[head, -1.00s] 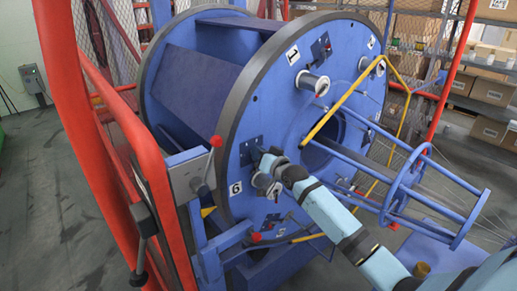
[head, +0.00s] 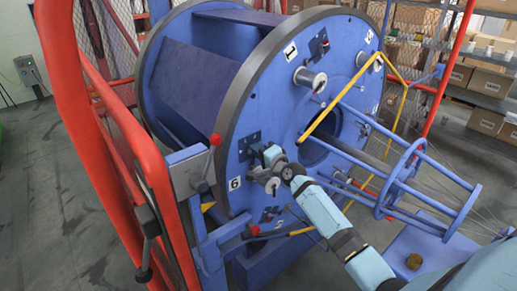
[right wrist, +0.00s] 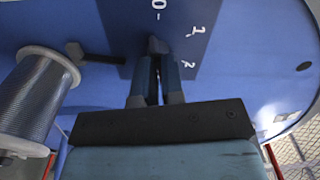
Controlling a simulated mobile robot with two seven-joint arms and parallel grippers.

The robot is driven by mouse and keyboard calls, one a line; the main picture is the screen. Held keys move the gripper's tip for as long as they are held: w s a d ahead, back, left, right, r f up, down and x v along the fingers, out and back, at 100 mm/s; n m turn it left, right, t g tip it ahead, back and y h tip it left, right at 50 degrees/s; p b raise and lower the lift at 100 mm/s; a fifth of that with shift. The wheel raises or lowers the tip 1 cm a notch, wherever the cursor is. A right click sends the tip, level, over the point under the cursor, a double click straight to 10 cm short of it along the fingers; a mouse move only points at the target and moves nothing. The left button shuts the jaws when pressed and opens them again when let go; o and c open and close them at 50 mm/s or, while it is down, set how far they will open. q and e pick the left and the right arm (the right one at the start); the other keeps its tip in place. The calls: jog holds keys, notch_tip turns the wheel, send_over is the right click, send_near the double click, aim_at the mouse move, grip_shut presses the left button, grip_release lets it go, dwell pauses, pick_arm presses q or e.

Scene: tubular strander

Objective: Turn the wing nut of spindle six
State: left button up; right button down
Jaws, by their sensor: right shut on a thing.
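The big blue drum face (head: 262,110) carries a white label 6 (head: 234,183) at its lower left. Near it is a dark scale plate (head: 247,141), which in the right wrist view (right wrist: 196,50) shows the marks 0, 1 and 2. My right gripper (head: 268,158) is at this plate. In the right wrist view its fingers (right wrist: 157,72) are close together on a small dark grey piece (right wrist: 156,46), which looks to be the wing nut. The fingers hide most of it. My left gripper is not in view.
A wire spool (right wrist: 35,95) and a dark lever (right wrist: 95,56) lie left of the fingers in the right wrist view. A yellow bar (head: 340,100), a blue tubular cage (head: 405,185) and a red guard frame (head: 150,165) surround the work area.

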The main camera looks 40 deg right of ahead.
jog(key=shift+f+m, duration=0.1)
jog(key=shift+m, duration=1)
jog(key=c, duration=1.2)
grip_release()
jog(key=shift+c, duration=0.2)
jog(key=shift+s, duration=0.1)
jog(key=s+d+b, duration=0.1)
jog(key=s, duration=1.2)
jog(key=shift+s, duration=0.3)
